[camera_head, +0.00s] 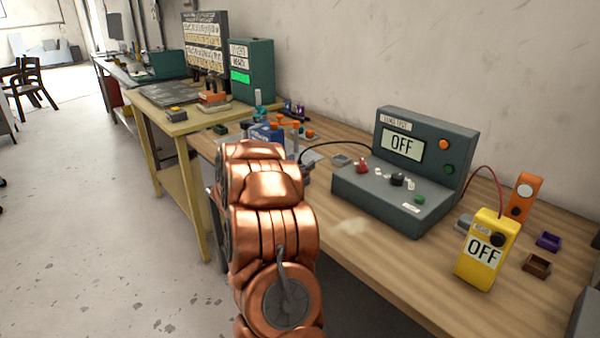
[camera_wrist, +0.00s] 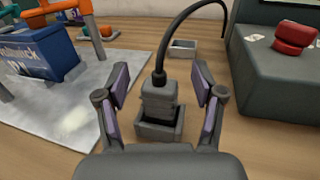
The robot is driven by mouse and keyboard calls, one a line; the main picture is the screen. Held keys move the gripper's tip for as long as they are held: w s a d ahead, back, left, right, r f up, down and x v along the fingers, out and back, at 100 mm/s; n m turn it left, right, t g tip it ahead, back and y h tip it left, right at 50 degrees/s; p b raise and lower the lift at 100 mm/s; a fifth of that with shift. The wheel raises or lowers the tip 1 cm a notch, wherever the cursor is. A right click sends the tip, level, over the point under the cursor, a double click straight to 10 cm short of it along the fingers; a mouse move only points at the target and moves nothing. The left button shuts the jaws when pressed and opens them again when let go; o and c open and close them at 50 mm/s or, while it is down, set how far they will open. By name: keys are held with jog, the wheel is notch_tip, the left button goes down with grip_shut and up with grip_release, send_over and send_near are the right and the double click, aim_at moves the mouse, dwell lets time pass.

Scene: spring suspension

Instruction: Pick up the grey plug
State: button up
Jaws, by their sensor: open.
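The grey plug (camera_wrist: 159,100) stands upright in a small dark open-topped holder (camera_wrist: 160,130) in the wrist view. A black cable (camera_wrist: 163,55) rises from its top and curves to the right. My gripper (camera_wrist: 162,90) is open, with one finger on each side of the plug. Gaps show between the fingers and the plug. In the head view my copper arm hides the plug, and my fingers are mostly hidden there too.
A grey test box reading OFF (camera_head: 402,145) stands right of my arm. A blue box (camera_wrist: 38,50) sits on a metal plate (camera_wrist: 75,95) to the left. An empty grey tray (camera_wrist: 183,48) lies behind the plug. A yellow meter (camera_head: 487,250) stands at the right.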

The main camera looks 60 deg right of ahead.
jog(key=shift+c, duration=0.3)
grip_shut()
jog(key=shift+r, duration=0.1)
